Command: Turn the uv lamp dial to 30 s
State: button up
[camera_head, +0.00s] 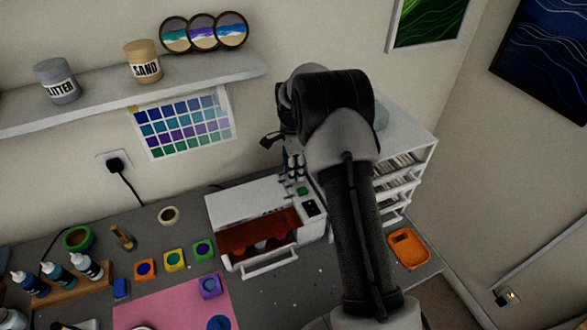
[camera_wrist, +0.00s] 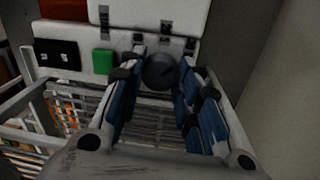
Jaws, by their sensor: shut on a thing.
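The uv lamp (camera_head: 240,208) is a white box with an orange see-through front, on the grey worktop below the shelf. Its dial (camera_wrist: 161,72) is a dark round knob in the wrist view, beside a green button (camera_wrist: 103,62) and a black panel (camera_wrist: 56,54). My gripper (camera_wrist: 162,66) is shut on the dial, with one blue-padded finger on each side of it. In the head view my gripper (camera_head: 295,166) is at the lamp's right end, and the dial is hidden there.
A white drawer rack (camera_head: 405,160) stands right of the lamp, close behind my arm. An orange tray (camera_head: 408,248) lies at the front right. Small coloured moulds (camera_head: 174,260), a pink mat (camera_head: 150,309) and bottles (camera_head: 58,277) fill the left. A shelf (camera_head: 110,90) is above.

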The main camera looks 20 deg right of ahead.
jog(key=shift+m, duration=0.3)
dwell(0.4)
jog(key=o, duration=1.1)
